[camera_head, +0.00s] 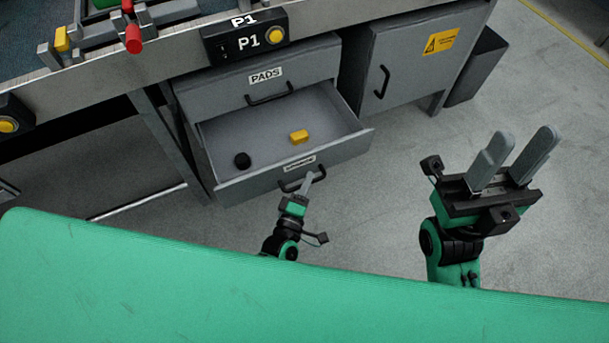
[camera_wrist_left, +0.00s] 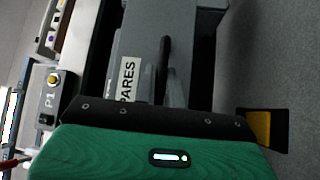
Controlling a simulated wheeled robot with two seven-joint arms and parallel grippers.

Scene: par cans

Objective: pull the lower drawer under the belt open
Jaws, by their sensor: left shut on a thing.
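The lower drawer (camera_head: 225,191) under the belt stands pulled out, with its inside showing in the head view. Its front carries a label and a black bar handle (camera_head: 290,187). In the left wrist view the label reads SPARES in part, and the handle (camera_wrist_left: 163,65) is close ahead of the fingers. My left gripper (camera_head: 309,180) is at the handle and shut on it. My right gripper (camera_head: 514,150) is up at the right, empty, with its two grey fingers apart.
A yellow block (camera_head: 299,137) and a black round thing (camera_head: 242,160) lie in the drawer. The PADS drawer (camera_head: 252,83) above is closed. A cabinet (camera_head: 415,60) with a yellow warning sign stands right. The floor (camera_head: 400,165) there is clear. My green body fills the bottom.

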